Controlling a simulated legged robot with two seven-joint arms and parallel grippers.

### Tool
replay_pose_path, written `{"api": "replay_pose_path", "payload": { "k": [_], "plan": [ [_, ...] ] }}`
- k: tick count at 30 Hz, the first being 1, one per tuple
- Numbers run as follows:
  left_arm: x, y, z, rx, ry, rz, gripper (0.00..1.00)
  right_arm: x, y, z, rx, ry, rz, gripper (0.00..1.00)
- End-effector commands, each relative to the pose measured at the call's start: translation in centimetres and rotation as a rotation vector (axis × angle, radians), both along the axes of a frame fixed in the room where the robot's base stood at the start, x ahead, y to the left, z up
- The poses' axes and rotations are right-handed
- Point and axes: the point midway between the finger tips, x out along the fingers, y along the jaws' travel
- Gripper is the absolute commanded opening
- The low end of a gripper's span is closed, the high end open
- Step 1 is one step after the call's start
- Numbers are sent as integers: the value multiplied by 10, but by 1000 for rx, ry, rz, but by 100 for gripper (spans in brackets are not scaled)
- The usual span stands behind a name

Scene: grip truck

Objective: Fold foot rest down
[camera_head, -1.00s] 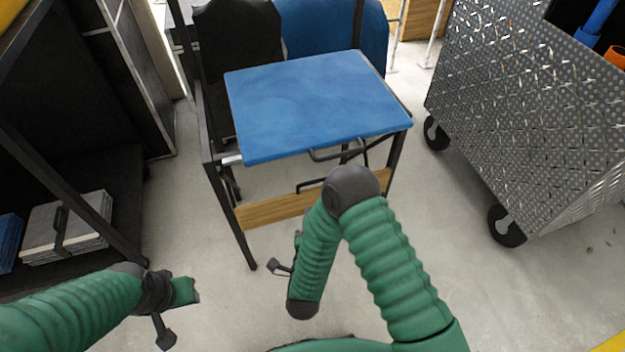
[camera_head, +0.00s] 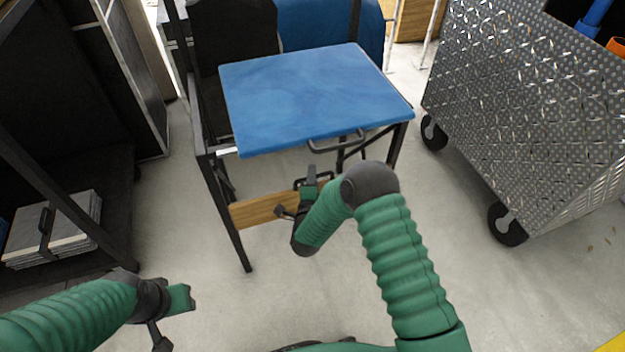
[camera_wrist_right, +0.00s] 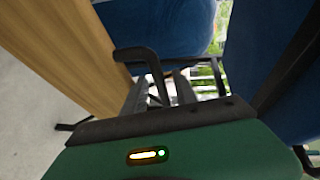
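A black-framed chair with a blue seat (camera_head: 310,95) stands upright in front of me. A wooden foot rest board (camera_head: 258,210) spans its front legs below the seat. The board also fills the left of the right wrist view (camera_wrist_right: 70,50), with a black bar handle (camera_wrist_right: 138,54) beside it. My right gripper (camera_head: 311,178) is at the board's upper right part, close to the handle; the arm hides part of the board. I cannot tell whether it touches the handle or how wide it is. My left gripper (camera_head: 182,299) is low at the left, away from the chair.
A diamond-plate metal cart (camera_head: 530,120) on black wheels stands at the right. Dark shelving (camera_head: 75,195) with grey folded items (camera_head: 50,230) is at the left. Another loop handle (camera_head: 337,142) sits under the seat's front edge. The floor between is clear.

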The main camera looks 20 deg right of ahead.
Motion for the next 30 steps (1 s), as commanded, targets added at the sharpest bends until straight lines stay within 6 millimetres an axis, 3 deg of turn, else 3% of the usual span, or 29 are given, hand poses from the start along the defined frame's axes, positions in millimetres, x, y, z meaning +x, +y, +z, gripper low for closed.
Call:
{"api": "replay_pose_path", "payload": {
  "k": [7, 15, 30],
  "plan": [
    [0, 0, 0, 0, 0, 0, 36, 1, -1, 0, -1, 0, 0, 34],
    [0, 0, 0, 0, 0, 0, 36, 1, 0, 0, -1, 0, 0, 0],
    [0, 0, 0, 0, 0, 0, 36, 1, 0, -1, 1, 3, 2, 0]
  ]
}}
